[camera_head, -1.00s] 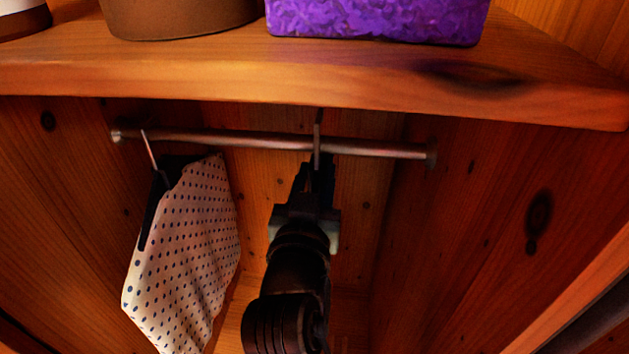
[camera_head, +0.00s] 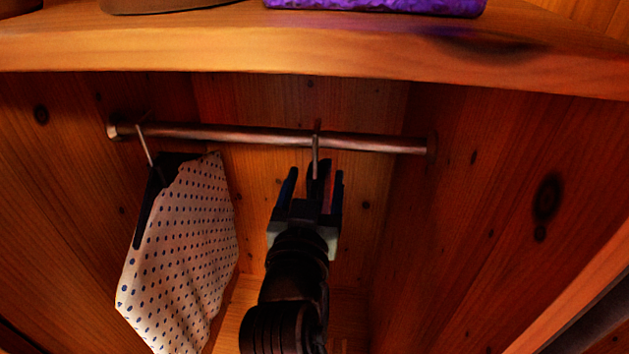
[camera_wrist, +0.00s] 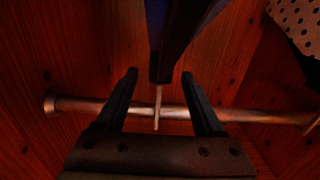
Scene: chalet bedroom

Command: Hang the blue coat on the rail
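The blue coat (camera_wrist: 182,38) hangs from a hanger whose thin metal hook (camera_head: 316,155) is over the rail (camera_head: 375,143), right of its middle. In the head view the coat is mostly hidden behind my gripper. My gripper (camera_head: 315,178) is open, with its two fingers spread apart on either side of the hanger. In the wrist view my open gripper (camera_wrist: 160,82) has the hook (camera_wrist: 157,105) between its fingers, crossing the rail (camera_wrist: 90,105). The fingers look clear of the hook.
A white dotted garment (camera_head: 185,255) hangs near the rail's left end. A wooden shelf (camera_head: 300,55) runs above the rail, with a purple box (camera_head: 375,5) and a brown container (camera_head: 165,4) on it. Wooden walls close both sides. The rail's right part is free.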

